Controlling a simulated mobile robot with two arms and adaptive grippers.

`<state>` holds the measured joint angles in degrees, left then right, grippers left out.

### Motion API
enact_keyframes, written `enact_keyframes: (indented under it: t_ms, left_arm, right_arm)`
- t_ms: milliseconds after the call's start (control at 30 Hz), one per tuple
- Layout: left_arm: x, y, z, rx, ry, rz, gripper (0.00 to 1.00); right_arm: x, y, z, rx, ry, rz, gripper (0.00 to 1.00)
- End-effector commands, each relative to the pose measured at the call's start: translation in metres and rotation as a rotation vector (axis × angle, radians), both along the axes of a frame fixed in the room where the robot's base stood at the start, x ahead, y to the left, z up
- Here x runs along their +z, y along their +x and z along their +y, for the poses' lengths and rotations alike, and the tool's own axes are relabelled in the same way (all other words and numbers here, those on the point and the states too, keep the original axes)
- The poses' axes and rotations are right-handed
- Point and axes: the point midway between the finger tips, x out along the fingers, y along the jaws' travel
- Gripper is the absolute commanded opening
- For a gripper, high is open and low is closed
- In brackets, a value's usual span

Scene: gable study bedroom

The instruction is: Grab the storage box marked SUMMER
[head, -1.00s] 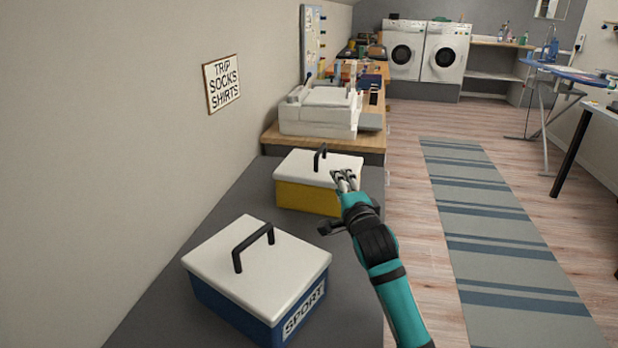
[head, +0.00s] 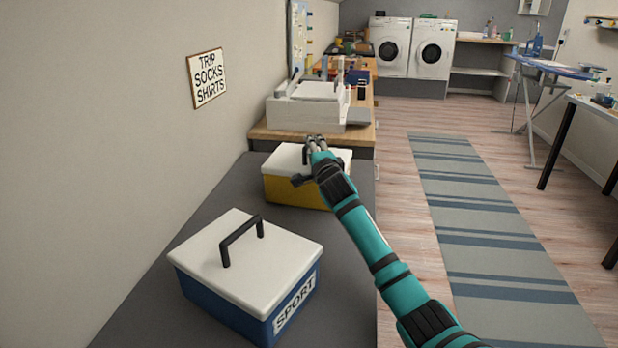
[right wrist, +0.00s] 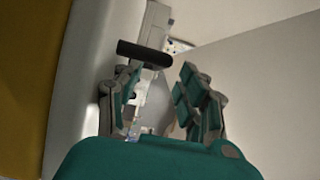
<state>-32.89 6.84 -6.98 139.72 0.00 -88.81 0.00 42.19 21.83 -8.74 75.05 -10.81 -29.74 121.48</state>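A yellow box (head: 283,190) with a white lid stands on the dark grey surface; my right arm covers part of it and no label shows. Its black handle (head: 305,156) is partly hidden by my right gripper (head: 316,141), which is over the lid. In the right wrist view the black handle (right wrist: 145,54) shows just beyond the open fingers (right wrist: 158,92), towards the left one; I see no grip on it. A blue box (head: 225,305) with a white lid and black handle, nearer, is marked SPORT (head: 295,304). No SUMMER marking is readable. My left gripper is not in view.
A wall sign (head: 208,78) reads TRIP SOCKS SHIRTS. A white machine (head: 308,105) stands on a wooden top behind the yellow box. The wall bounds the left. Open floor with a striped rug (head: 470,210) lies right, washing machines (head: 410,48) at the back.

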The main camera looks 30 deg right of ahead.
Motion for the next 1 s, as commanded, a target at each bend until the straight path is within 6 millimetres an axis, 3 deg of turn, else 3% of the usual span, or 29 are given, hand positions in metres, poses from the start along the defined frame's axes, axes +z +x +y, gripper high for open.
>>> enact_keyframes:
  t_ms: [100,233,567,900,1000]
  left_arm:
    - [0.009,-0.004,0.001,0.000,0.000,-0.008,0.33]
    - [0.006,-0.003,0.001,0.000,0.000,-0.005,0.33]
    - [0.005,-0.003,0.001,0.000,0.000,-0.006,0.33]
    - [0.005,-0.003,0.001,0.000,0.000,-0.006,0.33]
    - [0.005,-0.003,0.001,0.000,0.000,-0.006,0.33]
  right_arm:
    - [0.000,0.017,-0.004,-0.001,-0.001,0.000,0.40]
    - [0.000,0.029,-0.006,0.000,0.000,0.000,0.40]
    - [0.000,0.035,-0.008,0.000,0.000,0.001,0.40]
    - [0.000,0.035,-0.008,0.000,0.000,0.001,0.00]
    - [-0.001,0.035,-0.007,0.000,0.000,0.001,0.00]
